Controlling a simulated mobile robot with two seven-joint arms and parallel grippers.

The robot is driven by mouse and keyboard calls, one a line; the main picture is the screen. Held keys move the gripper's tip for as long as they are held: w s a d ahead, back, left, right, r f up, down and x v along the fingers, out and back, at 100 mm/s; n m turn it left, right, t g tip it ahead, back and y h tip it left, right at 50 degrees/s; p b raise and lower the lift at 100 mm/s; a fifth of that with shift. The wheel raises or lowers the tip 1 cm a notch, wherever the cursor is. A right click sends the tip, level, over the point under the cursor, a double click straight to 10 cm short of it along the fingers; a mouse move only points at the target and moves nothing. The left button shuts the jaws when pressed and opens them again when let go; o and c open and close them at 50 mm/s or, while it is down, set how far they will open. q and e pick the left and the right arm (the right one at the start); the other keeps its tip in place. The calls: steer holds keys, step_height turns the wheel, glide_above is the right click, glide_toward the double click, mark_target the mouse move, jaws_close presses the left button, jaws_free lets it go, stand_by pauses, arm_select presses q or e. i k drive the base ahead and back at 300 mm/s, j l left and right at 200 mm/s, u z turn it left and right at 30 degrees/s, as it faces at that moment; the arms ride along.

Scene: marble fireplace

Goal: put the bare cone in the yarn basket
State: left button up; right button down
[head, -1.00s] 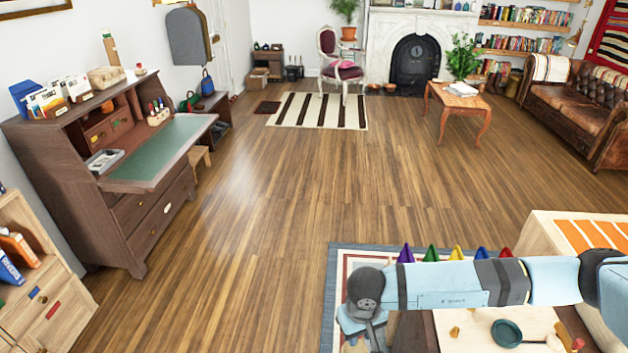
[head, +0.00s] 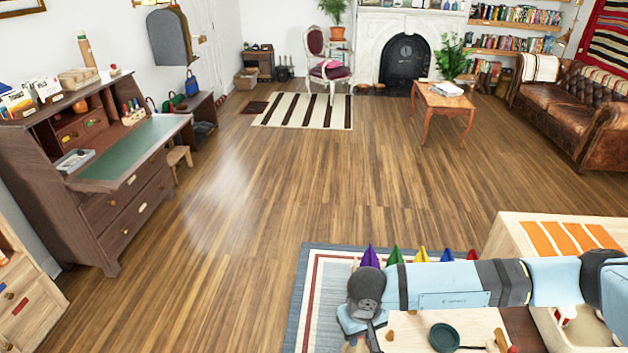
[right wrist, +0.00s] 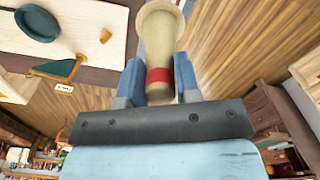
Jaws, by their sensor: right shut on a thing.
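My right gripper (right wrist: 158,85) is shut on a pale, tapered piece with a flared end and a red band, which looks like the bare cone (right wrist: 158,40). The flared end points away from the gripper, toward the top of the right wrist view. In the head view my right gripper (head: 368,338) is at the bottom edge, beside the pale worktable, and the cone is mostly hidden there. I cannot make out a yarn basket in either view. My left gripper is not in view.
The worktable (head: 475,325) holds a teal dish (head: 444,338) and small wooden pieces. Several coloured pointed shapes (head: 395,256) show behind my right arm. A pale wooden unit with orange stripes (head: 510,235) stands right. A desk (head: 105,205) stands left. The middle floor is open.

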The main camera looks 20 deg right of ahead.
mark_target(584, 321)
steer(key=k+l, duration=0.1)
steer(key=l, duration=0.4)
steer(key=k+l, duration=0.15)
steer(key=l, duration=0.4)
steer(key=k+l, duration=0.1)
steer(key=l, duration=0.4)
steer(key=k+l, duration=0.15)
steer(key=l, duration=0.35)
steer(key=k+l, duration=0.1)
steer(key=l, duration=0.4)
steer(key=k+l, duration=0.15)
steer(key=l, duration=0.4)
steer(key=k+l, duration=0.1)
steer(key=l, duration=0.4)
steer(key=k+l, duration=0.15)
steer(key=l, duration=0.35)
